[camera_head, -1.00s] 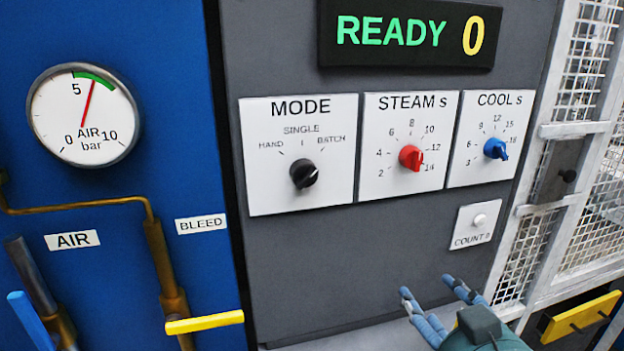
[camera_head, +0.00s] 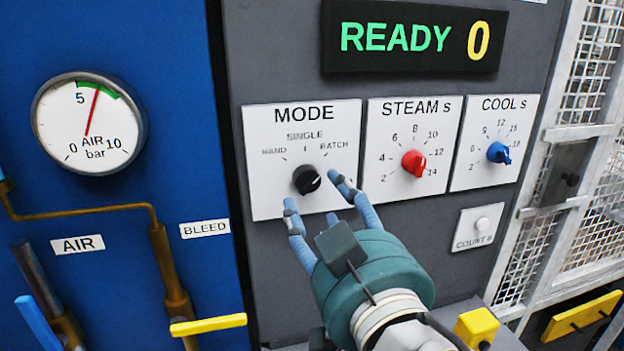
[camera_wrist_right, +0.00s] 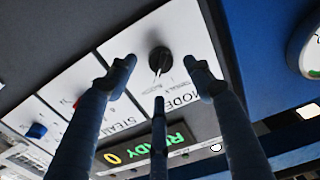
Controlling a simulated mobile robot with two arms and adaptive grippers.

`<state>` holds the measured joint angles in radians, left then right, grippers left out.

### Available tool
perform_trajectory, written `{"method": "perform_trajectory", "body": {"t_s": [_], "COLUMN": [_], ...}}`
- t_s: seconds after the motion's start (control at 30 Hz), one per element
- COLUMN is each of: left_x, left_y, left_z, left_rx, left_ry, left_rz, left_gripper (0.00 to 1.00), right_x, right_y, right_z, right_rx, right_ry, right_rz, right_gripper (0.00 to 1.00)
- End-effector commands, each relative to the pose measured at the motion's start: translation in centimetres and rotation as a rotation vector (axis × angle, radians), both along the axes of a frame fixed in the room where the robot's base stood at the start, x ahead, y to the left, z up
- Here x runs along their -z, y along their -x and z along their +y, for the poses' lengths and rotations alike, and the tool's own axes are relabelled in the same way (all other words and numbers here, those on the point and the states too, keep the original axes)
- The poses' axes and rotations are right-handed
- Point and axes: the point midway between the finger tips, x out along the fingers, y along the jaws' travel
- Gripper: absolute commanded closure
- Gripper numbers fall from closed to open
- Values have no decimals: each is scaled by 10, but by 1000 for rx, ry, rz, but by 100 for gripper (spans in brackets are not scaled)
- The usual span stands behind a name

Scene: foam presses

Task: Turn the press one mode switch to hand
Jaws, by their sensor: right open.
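The mode switch (camera_head: 307,180) is a round black knob on the white MODE plate (camera_head: 268,205), marked HAND, SINGLE and BATCH. Its pale pointer mark points up and right, toward BATCH. My right gripper (camera_head: 314,191) is open in front of the plate, just below and right of the knob, with no finger seen closed on it. In the right wrist view the knob (camera_wrist_right: 159,60) shows between the two spread outer fingertips, with the third finger below. I cannot tell the exact gap in depth. My left gripper is not in view.
The red STEAM knob (camera_head: 414,163) and blue COOL knob (camera_head: 499,153) are to the right, above the COUNT button (camera_head: 482,224). The display (camera_head: 412,38) reads READY 0. A yellow bleed handle (camera_head: 208,325) and air gauge (camera_head: 88,124) are left. A mesh guard (camera_head: 590,150) stands right.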

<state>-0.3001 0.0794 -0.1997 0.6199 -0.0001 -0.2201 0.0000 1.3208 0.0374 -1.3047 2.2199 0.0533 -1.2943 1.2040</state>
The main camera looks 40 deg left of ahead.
Motion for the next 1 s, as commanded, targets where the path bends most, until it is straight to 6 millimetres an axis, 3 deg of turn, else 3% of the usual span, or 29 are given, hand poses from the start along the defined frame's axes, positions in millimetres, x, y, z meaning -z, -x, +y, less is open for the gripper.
{"method": "perform_trajectory", "body": {"t_s": [0.3,0.7,0.93,1.0], "left_x": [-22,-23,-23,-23], "left_y": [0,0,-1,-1], "left_z": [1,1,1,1], "left_rx": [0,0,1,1], "left_ry": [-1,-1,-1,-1], "left_rz": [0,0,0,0], "left_gripper": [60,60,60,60], "right_x": [-2,0,0,1], "right_y": [-33,-38,-37,-37], "right_z": [37,44,44,44], "right_rx": [2,0,0,0], "right_ry": [1,0,1,2], "right_rz": [-2,0,0,1], "right_gripper": [49,49,92,93]}}
